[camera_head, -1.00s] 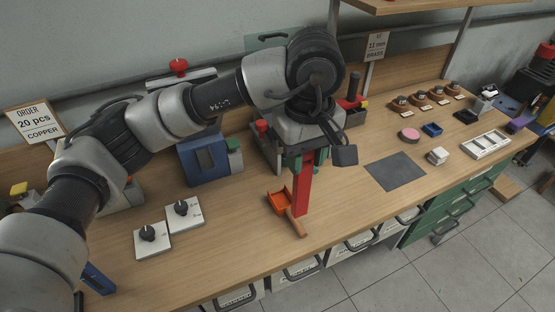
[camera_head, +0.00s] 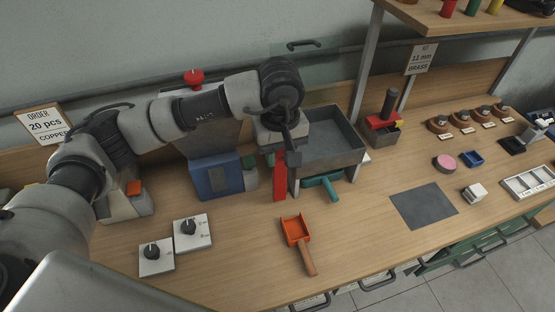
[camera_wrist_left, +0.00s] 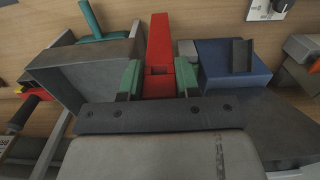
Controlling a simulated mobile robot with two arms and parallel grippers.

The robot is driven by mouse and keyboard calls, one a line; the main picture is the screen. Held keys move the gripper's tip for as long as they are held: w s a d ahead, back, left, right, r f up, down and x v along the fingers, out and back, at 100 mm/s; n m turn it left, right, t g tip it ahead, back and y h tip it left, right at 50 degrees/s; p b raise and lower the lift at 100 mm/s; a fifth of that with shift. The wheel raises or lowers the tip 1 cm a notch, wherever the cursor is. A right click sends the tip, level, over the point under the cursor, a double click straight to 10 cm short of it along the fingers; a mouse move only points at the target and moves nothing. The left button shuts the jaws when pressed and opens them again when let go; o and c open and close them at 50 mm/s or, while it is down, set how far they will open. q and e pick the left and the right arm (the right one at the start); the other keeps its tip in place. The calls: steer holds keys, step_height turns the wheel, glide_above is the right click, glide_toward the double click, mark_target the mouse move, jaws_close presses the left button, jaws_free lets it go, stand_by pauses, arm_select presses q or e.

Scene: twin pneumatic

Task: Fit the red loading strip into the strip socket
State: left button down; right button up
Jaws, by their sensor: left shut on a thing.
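The red loading strip (camera_head: 280,178) is a long bar held in my left gripper (camera_head: 277,152). In the head view it hangs down between the blue machine and the grey bin. The left wrist view shows the strip (camera_wrist_left: 160,45) between the two green fingertips (camera_wrist_left: 159,80), which are shut on it. It points away from the wrist, beside the blue block (camera_wrist_left: 232,62). I cannot tell whether its lower end touches anything. The strip socket cannot be made out for sure; the blue machine (camera_head: 220,175) stands just left of the strip. My right gripper is not in view.
An orange scoop (camera_head: 296,232) lies in front. Two dial plates (camera_head: 193,233) lie at the front left. A grey mat (camera_head: 424,205) lies on the right. Bare bench separates the scoop and mat.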

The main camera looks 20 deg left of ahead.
mark_target(277, 167)
arm_select(q)
steer(key=shift+a+f, duration=0.1)
steer(key=shift+a, duration=0.15)
steer(key=shift+f, duration=0.35)
step_height(277, 167, down, 2)
steer(key=shift+f+p, duration=0.2)
steer(key=shift+p, duration=0.6)
steer(key=shift+f, duration=0.5)
steer(key=shift+f+b, duration=0.2)
steer(key=shift+b, duration=0.1)
steer(key=c, duration=0.8)
jaws_free()
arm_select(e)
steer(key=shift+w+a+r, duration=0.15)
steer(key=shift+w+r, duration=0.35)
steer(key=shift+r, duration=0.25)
arm_select(q)
steer(key=shift+r, duration=0.1)
